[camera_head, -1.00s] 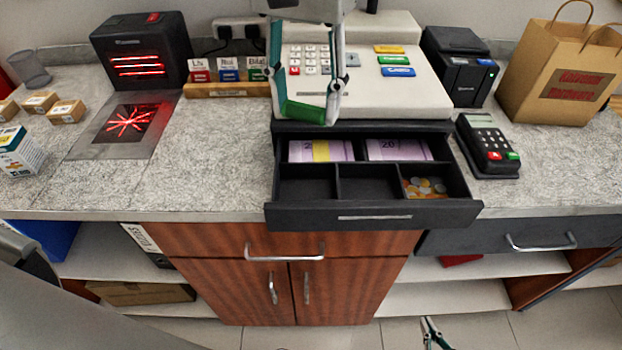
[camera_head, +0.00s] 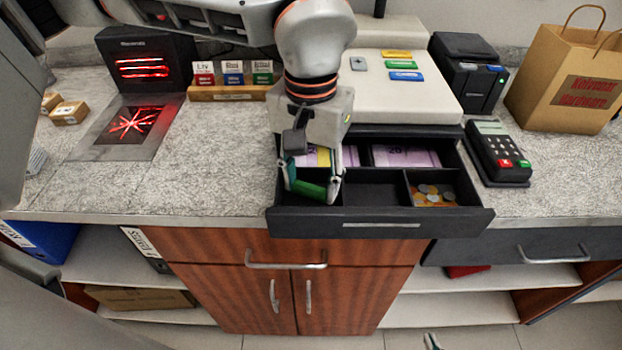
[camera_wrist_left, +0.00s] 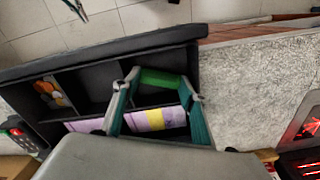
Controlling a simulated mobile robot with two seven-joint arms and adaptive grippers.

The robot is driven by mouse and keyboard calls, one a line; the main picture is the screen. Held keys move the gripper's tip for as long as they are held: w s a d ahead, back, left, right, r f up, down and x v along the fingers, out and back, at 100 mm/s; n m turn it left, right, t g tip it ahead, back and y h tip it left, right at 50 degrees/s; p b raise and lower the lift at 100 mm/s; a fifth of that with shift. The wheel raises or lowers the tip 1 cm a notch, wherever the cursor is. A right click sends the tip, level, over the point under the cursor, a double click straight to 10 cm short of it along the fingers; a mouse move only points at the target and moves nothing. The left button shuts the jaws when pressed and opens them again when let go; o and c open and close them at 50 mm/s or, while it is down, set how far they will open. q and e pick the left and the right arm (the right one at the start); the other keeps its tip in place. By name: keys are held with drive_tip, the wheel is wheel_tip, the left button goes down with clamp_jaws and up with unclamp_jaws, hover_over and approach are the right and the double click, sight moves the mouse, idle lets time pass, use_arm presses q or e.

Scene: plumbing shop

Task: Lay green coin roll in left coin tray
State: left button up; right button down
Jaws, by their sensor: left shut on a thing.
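The green coin roll (camera_head: 311,191) is held crosswise between the fingertips of my left gripper (camera_head: 313,190), which points down. They are over or inside the left coin tray (camera_head: 281,198), the front left compartment of the open cash drawer (camera_head: 460,219). In the left wrist view the roll (camera_wrist_left: 163,78) spans between the two fingers, with the dark left tray floor (camera_wrist_left: 152,97) beside it. I cannot tell whether the roll touches the floor.
The middle tray (camera_head: 373,194) is empty; the right one holds loose coins (camera_head: 432,194). Purple banknotes (camera_head: 405,156) lie behind. A card terminal (camera_head: 498,150) stands right of the drawer, and a scanner (camera_head: 143,60) at the left. The counter (camera_head: 210,150) left of the drawer is clear.

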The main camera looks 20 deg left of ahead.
sight(311, 187)
use_arm(q)
drive_tip(key=shift+f, duration=0.15)
drive_tip(key=shift+f, duration=0.45)
drive_tip(key=o, duration=1)
drive_tip(key=shift+c, duration=0.2)
drive_tip(key=shift+r, duration=0.3)
wheel_tip(311, 187, up, 13)
drive_tip(key=p, duration=0.1)
drive_tip(key=shift+f, duration=0.2)
